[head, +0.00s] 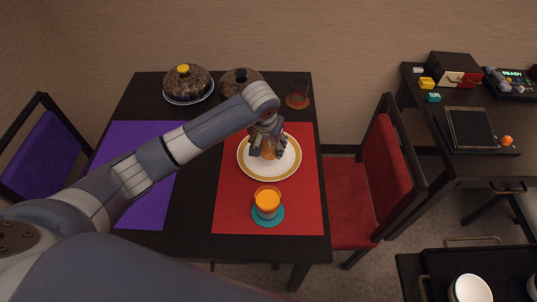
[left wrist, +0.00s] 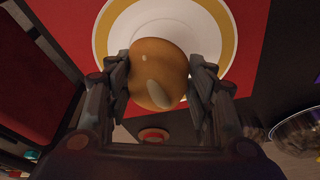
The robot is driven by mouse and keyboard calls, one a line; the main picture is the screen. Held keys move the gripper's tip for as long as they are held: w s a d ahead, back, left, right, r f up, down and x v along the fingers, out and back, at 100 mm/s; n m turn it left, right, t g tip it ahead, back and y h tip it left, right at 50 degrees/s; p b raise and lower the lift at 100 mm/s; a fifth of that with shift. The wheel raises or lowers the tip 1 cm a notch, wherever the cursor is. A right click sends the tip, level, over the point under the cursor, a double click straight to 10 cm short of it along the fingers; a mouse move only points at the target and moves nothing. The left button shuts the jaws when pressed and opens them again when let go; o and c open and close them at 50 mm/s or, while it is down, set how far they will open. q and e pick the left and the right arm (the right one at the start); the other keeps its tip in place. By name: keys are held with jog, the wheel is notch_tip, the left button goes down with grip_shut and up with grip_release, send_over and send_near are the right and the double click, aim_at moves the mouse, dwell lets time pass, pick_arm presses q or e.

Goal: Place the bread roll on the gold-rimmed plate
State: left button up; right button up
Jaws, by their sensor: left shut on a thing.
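The bread roll (left wrist: 157,72) is an orange-brown ball between the fingers of my left gripper (left wrist: 160,82) in the left wrist view. The gripper is shut on it. In the head view the left gripper (head: 267,148) is over the gold-rimmed plate (head: 250,171), and the roll (head: 268,152) shows partly below the fingers. The plate is white with a gold band and lies on the red mat; it also shows behind the roll in the left wrist view (left wrist: 228,20). I cannot tell whether the roll touches the plate. My right gripper is not in view.
An orange drink (head: 267,203) stands on a teal coaster (head: 268,221) near the plate on the red mat (head: 235,208). A red chair (head: 385,165) is right.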

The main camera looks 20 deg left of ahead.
aim_at(267, 148)
pick_arm(q)
notch_tip(267, 148, down, 5)
jog(key=shift+f, duration=0.45)
jog(key=shift+f, duration=0.1)
jog(key=o, duration=1.1)
jog(key=shift+c, duration=0.2)
jog(key=v, duration=1.2)
